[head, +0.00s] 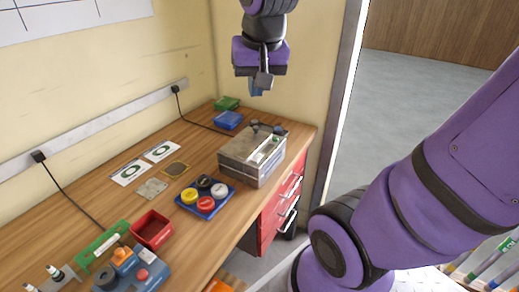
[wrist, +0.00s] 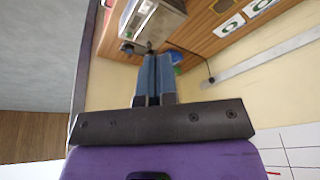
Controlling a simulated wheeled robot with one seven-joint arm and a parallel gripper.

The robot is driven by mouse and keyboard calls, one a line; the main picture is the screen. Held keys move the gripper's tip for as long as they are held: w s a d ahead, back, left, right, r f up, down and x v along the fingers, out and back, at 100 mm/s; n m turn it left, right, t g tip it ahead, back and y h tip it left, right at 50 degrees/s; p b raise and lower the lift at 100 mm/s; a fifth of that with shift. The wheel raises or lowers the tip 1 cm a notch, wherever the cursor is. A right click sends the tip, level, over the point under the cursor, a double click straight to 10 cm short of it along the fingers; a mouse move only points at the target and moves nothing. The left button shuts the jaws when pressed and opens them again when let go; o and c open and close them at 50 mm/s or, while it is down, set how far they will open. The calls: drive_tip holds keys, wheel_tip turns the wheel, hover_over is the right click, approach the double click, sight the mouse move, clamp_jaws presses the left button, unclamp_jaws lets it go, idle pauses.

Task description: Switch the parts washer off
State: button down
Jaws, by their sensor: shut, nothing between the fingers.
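A grey box-shaped machine (head: 250,158), which looks like the parts washer, stands at the right end of the wooden bench. A pale panel with a small green mark (head: 266,149) is on its top; I cannot make out the switch's position. The machine also shows at the top of the wrist view (wrist: 168,24). My gripper (head: 257,92) hangs above and behind the machine, apart from it, with its blue fingers pointing down. In the wrist view my gripper (wrist: 153,58) has its fingers together and empty.
A blue tray (head: 226,203) with several coloured round pieces lies left of the machine. A blue box (head: 228,120) and a green box (head: 227,103) sit behind. A red bin (head: 152,229) is nearer the front. Red drawers (head: 283,205) are below. Open space is above the bench.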

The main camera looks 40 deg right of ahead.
drive_tip(key=w+d+f+m+g, duration=0.2)
drive_tip(key=w+d+f+m, duration=0.25)
drive_tip(key=w+f, duration=0.2)
drive_tip(key=m+g+y, duration=0.1)
drive_tip(key=m, duration=0.3)
hover_over(260, 155)
wheel_tip(260, 155, down, 8)
drive_tip(key=shift+r, duration=0.2)
drive_tip(key=shift+f, duration=0.1)
wheel_tip(260, 155, down, 14)
drive_tip(key=shift+r, duration=0.1)
